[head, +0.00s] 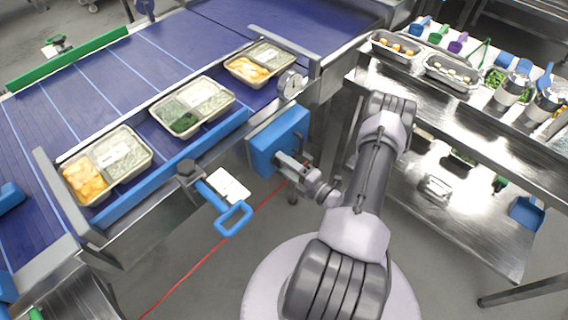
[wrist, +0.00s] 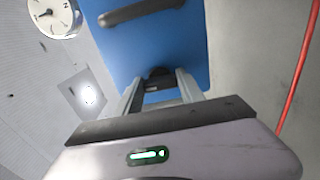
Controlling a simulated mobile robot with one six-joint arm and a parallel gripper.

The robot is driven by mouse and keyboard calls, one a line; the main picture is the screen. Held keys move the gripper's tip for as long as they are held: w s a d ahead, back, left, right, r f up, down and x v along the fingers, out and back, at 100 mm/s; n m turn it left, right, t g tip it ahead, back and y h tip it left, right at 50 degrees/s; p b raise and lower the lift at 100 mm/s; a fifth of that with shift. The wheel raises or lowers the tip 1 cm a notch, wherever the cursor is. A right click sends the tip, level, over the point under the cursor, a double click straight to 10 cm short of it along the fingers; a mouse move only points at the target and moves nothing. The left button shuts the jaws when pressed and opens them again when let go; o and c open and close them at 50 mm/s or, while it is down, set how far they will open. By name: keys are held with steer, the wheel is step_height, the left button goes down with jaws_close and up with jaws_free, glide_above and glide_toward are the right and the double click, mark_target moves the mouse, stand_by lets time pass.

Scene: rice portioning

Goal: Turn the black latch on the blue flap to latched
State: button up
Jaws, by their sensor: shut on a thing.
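The black latch (wrist: 156,76) shows low on the flap, between my two fingers. My gripper (wrist: 158,84) is shut on the latch, close against the flap; it also shows in the head view (head: 280,158). The fingers partly hide the latch, and I cannot tell its exact turn angle.
A round dial (head: 290,85) is beside the flap. Trays of food (head: 193,105) stand on the blue conveyor belt (head: 60,120). A blue-handled lever (head: 234,218) sticks out at the left. A steel table (head: 455,105) with containers is at right. A red line (head: 215,235) crosses the floor.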

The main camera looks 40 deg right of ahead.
steer(key=o, duration=1.4)
steer(key=shift+c, duration=0.2)
steer(key=s+d+p, duration=0.1)
steer(key=s+p, duration=0.2)
steer(key=s, duration=1.4)
steer(key=shift+s+d, duration=0.15)
steer(key=shift+s, duration=0.05)
